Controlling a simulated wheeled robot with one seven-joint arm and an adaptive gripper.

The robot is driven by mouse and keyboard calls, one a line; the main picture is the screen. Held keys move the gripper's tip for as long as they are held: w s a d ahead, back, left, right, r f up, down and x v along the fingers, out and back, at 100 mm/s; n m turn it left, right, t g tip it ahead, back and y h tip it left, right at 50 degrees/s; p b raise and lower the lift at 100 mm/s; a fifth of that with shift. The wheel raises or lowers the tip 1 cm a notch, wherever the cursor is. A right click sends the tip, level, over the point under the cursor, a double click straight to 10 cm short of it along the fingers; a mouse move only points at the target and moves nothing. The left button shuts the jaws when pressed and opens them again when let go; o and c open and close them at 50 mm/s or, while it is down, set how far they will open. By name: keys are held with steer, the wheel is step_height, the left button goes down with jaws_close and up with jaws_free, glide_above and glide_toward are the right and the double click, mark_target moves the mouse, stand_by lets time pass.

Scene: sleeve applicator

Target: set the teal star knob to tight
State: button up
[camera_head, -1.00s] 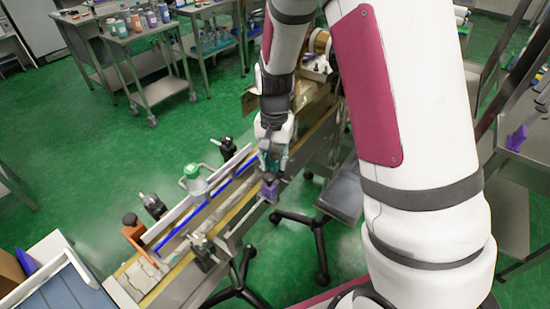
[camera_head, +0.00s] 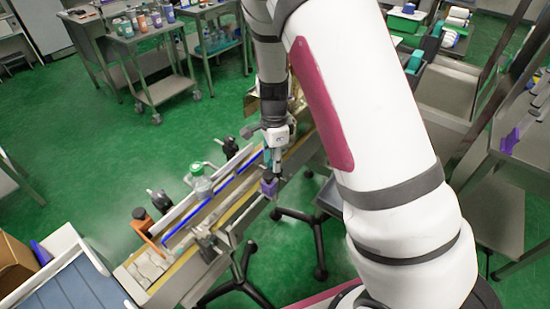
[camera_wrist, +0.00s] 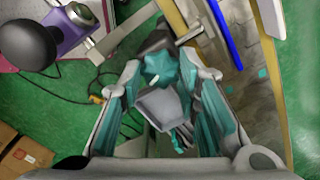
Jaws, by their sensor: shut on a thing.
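The teal star knob (camera_wrist: 161,68) shows in the wrist view, on a dark clamp beside the conveyor. My gripper (camera_wrist: 167,76) has its two teal-padded fingers on either side of the knob and is shut on it. In the head view my gripper (camera_head: 271,160) points down at the near side of the conveyor, and the knob cannot be made out there. No tight marking is legible.
A purple block (camera_head: 269,187) stands close below my gripper; it also shows in the wrist view (camera_wrist: 72,22) beside a black ball knob (camera_wrist: 28,45). Cartons (camera_wrist: 22,150) lie below.

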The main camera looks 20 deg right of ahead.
steer(key=shift+m+p, duration=0.35)
steer(key=shift+m, duration=1.35)
steer(key=o, duration=1.2)
steer(key=shift+c, duration=0.2)
step_height(320, 180, up, 12)
